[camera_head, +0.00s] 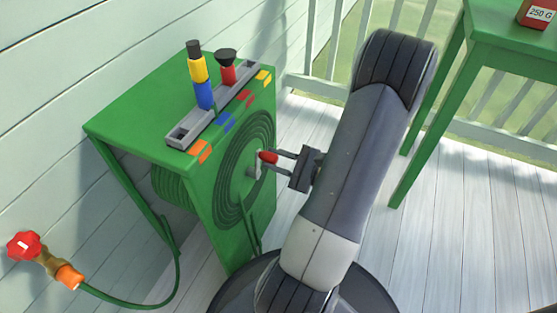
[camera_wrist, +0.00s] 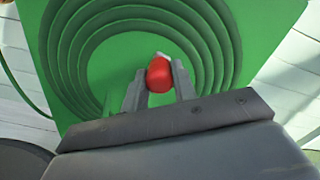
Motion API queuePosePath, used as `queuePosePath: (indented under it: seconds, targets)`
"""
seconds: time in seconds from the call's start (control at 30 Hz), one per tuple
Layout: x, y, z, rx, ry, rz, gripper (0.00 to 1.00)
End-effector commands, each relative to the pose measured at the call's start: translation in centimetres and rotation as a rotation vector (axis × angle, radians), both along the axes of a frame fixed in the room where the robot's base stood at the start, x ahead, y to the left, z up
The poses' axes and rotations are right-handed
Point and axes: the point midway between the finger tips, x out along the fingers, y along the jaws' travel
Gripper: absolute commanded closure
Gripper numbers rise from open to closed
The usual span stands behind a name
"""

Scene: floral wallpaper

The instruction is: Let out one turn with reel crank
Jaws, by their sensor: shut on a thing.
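The hose reel (camera_head: 247,178) is set in the front side of a green stand, with dark green rings around its centre. Its crank has a red knob (camera_head: 267,157) on a short grey arm (camera_head: 253,168) near the reel's middle. My gripper (camera_head: 277,161) reaches in from the right and is shut on the red knob. In the wrist view the red knob (camera_wrist: 159,74) sits between the two grey fingers of my gripper (camera_wrist: 158,84), in front of the green rings. Most of the crank arm is hidden there behind the knob.
A grey tray (camera_head: 182,135) on the stand holds a black, yellow and blue nozzle (camera_head: 199,72) and a red and black one (camera_head: 228,70). A green hose (camera_head: 177,270) runs to a red-handled tap (camera_head: 24,246) on the wall. A green table (camera_head: 480,50) stands at right.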

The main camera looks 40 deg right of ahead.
Motion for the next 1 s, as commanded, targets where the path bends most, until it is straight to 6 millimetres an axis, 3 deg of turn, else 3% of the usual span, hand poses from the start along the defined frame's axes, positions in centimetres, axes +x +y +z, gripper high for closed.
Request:
queuePosePath:
  seconds: [0.4,0.97,1.0]
  targets:
    - [-0.6,1.3,0.0,-0.185,-0.076,0.001,1.0]
    - [-0.6,1.5,0.1,-0.21,-0.086,0.001,1.0]
    - [-0.6,1.5,0.1,-0.209,-0.085,0.002,0.7]
